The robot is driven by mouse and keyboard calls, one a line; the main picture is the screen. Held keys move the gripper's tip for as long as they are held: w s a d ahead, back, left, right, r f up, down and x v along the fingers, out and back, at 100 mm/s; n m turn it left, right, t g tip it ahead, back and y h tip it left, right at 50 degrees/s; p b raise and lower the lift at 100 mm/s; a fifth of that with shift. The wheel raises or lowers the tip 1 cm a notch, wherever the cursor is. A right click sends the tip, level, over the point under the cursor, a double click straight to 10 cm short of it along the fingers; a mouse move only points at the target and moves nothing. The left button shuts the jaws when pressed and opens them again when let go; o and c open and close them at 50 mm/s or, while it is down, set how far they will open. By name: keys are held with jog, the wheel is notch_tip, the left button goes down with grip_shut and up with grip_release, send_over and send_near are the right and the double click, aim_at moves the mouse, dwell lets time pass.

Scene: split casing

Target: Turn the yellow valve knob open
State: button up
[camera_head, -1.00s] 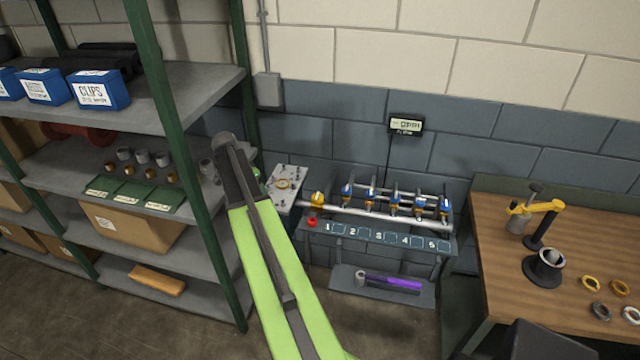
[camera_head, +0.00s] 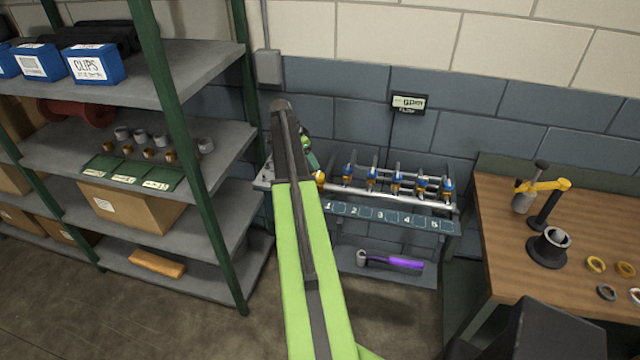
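The yellow valve knob (camera_head: 320,179) is at the left end of a pipe manifold (camera_head: 400,196) against the wall. It is small in view and partly covered by my arm. Several blue-and-yellow valves (camera_head: 372,178) stand along the manifold to its right, above a panel numbered 1 to 5. My green and dark arm reaches up the middle of the picture. Green parts of my arm's far end show just above and left of the knob. The gripper fingers are hidden or too small to make out, so I cannot tell whether they touch anything.
A shelf rack with a green post (camera_head: 175,110) stands close on the left. A wooden workbench (camera_head: 500,222) is on the right. A purple-handled tool (camera_head: 400,262) lies on the low shelf under the manifold. A small display (camera_head: 408,103) hangs on the wall above.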

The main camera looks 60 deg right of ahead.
aim_at(318, 174)
jog(key=b+x, duration=0.7)
jog(key=x, duration=0.2)
jog(key=shift+f, duration=0.25)
jog(key=shift+s+r, duration=0.1)
jog(key=shift+r, duration=0.05)
jog(key=shift+c, duration=0.4)
